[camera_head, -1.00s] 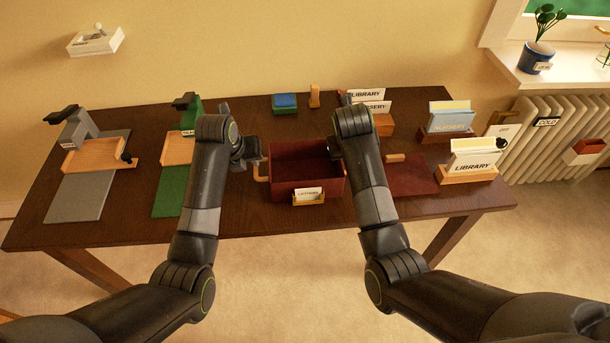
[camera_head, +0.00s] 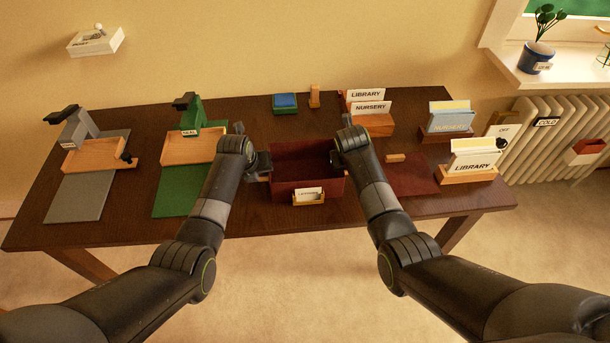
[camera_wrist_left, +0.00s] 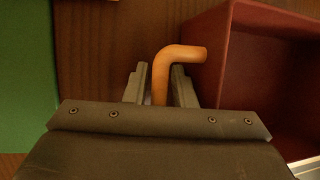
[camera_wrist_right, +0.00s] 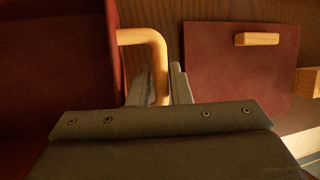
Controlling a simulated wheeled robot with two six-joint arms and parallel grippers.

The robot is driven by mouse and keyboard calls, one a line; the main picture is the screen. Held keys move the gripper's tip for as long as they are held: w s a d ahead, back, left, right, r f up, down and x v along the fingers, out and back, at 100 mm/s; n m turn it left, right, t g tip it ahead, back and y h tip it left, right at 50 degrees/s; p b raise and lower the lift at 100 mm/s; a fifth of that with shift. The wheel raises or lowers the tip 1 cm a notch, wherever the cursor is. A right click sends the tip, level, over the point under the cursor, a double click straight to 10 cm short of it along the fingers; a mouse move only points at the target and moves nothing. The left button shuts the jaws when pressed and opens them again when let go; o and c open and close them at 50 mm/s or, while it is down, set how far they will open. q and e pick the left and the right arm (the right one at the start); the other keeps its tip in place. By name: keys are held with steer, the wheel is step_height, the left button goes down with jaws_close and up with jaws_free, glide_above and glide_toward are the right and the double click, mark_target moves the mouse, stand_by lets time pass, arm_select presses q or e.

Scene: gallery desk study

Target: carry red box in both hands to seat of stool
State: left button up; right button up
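The red box (camera_head: 291,194) is an open-topped, dark red box on the desk, with a label holder (camera_head: 308,198) at its front. Its left tan handle (camera_wrist_left: 161,72) lies between the fingers of my left gripper (camera_wrist_left: 160,86) in the left wrist view. Its right tan handle (camera_wrist_right: 156,62) lies between the fingers of my right gripper (camera_wrist_right: 158,86) in the right wrist view. The fingers are close to the handles; whether they press on them is unclear. In the head view my arms hide both handles. No stool shows.
The dark wooden desk (camera_head: 265,222) also holds a green press (camera_head: 187,118), a grey press (camera_head: 76,130), a blue pad (camera_head: 285,103), a red mat (camera_head: 412,178) and several card holders (camera_head: 470,172). Carpet (camera_head: 305,285) lies in front. A radiator (camera_head: 565,125) stands at the right.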

arm_select(q)
jaws_close()
arm_select(e)
jaws_close()
arm_select(q)
steer(key=shift+d+r, duration=0.1)
stand_by(1.2)
